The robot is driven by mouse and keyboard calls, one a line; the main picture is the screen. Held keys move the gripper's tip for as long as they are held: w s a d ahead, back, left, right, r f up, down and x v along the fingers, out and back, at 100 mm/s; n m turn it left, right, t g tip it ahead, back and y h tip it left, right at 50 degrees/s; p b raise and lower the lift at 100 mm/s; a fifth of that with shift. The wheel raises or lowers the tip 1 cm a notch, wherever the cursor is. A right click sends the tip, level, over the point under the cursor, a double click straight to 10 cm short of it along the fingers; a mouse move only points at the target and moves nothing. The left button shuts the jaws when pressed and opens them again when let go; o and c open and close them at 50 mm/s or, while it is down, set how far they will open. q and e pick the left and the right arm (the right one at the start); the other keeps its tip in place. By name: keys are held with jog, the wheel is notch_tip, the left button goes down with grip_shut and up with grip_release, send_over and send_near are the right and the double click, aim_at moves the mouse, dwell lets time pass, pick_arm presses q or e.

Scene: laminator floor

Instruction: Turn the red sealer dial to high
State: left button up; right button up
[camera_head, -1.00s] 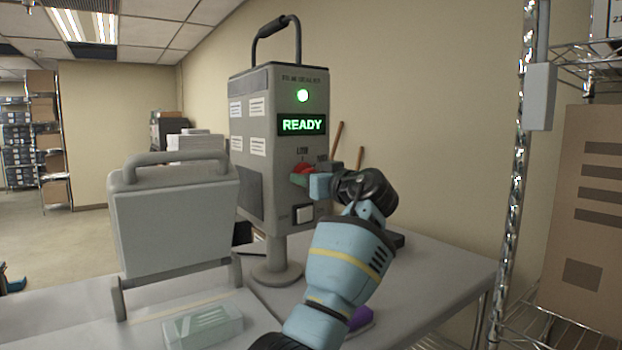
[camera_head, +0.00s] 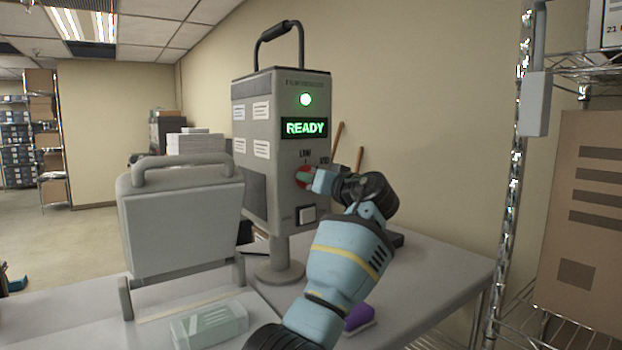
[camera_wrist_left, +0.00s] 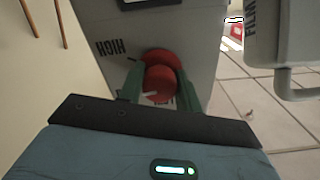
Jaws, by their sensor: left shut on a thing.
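The grey sealer (camera_head: 262,110) stands upright on the table with a lit green light and a green READY display. Its red dial (camera_head: 300,170) is on the front below the display, partly hidden by my left gripper (camera_head: 309,178). In the left wrist view the green fingers of my left gripper (camera_wrist_left: 160,92) are shut on the red dial (camera_wrist_left: 160,80), one on each side. A white pointer mark shows on the dial. The word HIGH shows on the panel beside it. In the head view LOW is above the dial and MID is at its upper right. My right gripper is not in view.
A grey panel-shaped unit with a handle (camera_head: 185,215) stands left of the sealer. A clear greenish box (camera_head: 210,325) lies in front of it. A purple item (camera_head: 359,318) lies beside my left forearm. A wire rack post (camera_head: 515,180) stands at the right.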

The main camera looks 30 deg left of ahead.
pick_arm(q)
jog(key=m, duration=0.4)
jog(key=shift+m, duration=2.2)
jog(key=o, duration=1)
jog(key=shift+d, duration=0.1)
jog(key=v, duration=0.7)
jog(key=shift+s+d, duration=0.2)
jog(key=shift+d, duration=0.05)
